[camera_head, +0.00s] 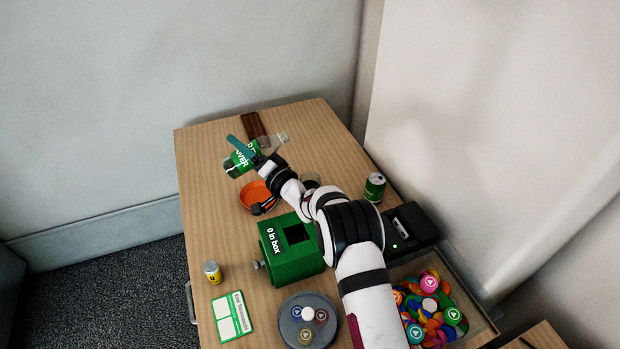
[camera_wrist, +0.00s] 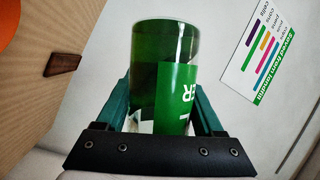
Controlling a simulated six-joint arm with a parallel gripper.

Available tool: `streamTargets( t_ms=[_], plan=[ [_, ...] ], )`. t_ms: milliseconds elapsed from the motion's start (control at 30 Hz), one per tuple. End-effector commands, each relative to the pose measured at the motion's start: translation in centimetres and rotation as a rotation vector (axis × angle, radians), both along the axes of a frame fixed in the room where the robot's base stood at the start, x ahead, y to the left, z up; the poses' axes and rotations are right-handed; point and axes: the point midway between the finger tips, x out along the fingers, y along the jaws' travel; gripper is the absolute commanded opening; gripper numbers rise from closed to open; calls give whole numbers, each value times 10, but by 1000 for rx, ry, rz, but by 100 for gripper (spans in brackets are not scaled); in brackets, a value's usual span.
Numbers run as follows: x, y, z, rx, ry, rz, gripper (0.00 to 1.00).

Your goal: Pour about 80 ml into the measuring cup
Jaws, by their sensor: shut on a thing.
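My gripper (camera_head: 240,154) is shut on a green container with a green label (camera_head: 246,159), above the far left part of the table. In the wrist view the container (camera_wrist: 160,55) sits between the two teal fingers, with part of its label showing. The wrist view is strongly rolled against the table, and the container looks tilted in the head view. A clear vessel (camera_head: 273,143) is just right of the gripper; I cannot tell whether it is the measuring cup. No stream of liquid shows.
An orange bowl (camera_head: 252,197) is just below the gripper in the picture. A brown object (camera_head: 254,127) lies behind. The table's left side has free room.

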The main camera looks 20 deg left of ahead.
Motion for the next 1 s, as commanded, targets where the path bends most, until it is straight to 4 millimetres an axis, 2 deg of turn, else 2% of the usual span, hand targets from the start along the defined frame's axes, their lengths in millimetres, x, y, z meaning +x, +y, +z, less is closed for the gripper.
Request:
streamTargets(
  t_ms=[767,867,1000],
  plan=[
    [1,-1,-1,-14,-14,-1,0],
    [6,-5,-3,-88,-88,-1,0],
    [22,-22,3,-334,-319,-2,0]
  ],
)
